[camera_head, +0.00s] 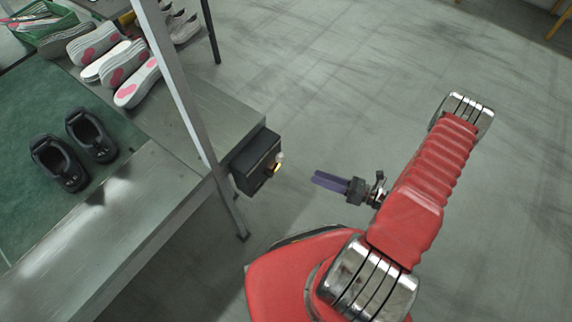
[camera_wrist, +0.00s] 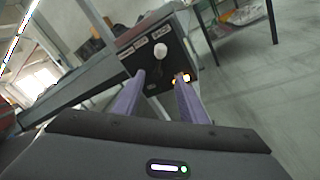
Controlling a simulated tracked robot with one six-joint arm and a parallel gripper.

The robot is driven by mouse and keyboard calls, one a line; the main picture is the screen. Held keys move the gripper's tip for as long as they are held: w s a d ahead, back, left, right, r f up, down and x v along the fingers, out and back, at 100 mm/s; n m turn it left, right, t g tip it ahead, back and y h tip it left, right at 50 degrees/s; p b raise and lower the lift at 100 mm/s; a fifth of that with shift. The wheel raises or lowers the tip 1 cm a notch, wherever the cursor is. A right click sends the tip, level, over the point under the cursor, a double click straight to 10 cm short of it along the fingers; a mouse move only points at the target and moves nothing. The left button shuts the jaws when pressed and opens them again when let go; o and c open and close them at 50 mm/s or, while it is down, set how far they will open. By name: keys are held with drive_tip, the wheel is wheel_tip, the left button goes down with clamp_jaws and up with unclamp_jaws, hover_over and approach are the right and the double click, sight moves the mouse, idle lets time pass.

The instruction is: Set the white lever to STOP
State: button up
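The white lever (camera_wrist: 161,50) is a round white knob on the face of a dark control box (camera_wrist: 139,58). In the wrist view it stands above and between my fingertips, apart from them. Small labels sit along the box's upper edge, too small to read. A lit orange light (camera_wrist: 182,78) is on the box below the knob. In the head view the box (camera_head: 254,160) hangs at the table's corner, with the small pale knob (camera_head: 280,157) on its right side. My gripper (camera_head: 316,181) has purple fingers pointing at the box from the right. In the wrist view its fingers (camera_wrist: 158,84) are apart and empty.
A metal-edged table (camera_head: 150,190) with a green mat carries two black shoes (camera_head: 74,148). Several pink-and-white soles (camera_head: 120,62) and a green crate (camera_head: 55,35) are farther back. A metal post (camera_head: 180,90) rises beside the box. The floor (camera_head: 400,60) behind is clear.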

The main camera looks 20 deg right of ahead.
drive_tip(key=x, duration=1.4)
idle(0.4)
drive_tip(key=shift+s, duration=0.1)
drive_tip(key=shift+c, duration=0.2)
drive_tip(key=shift+d, duration=0.1)
clamp_jaws()
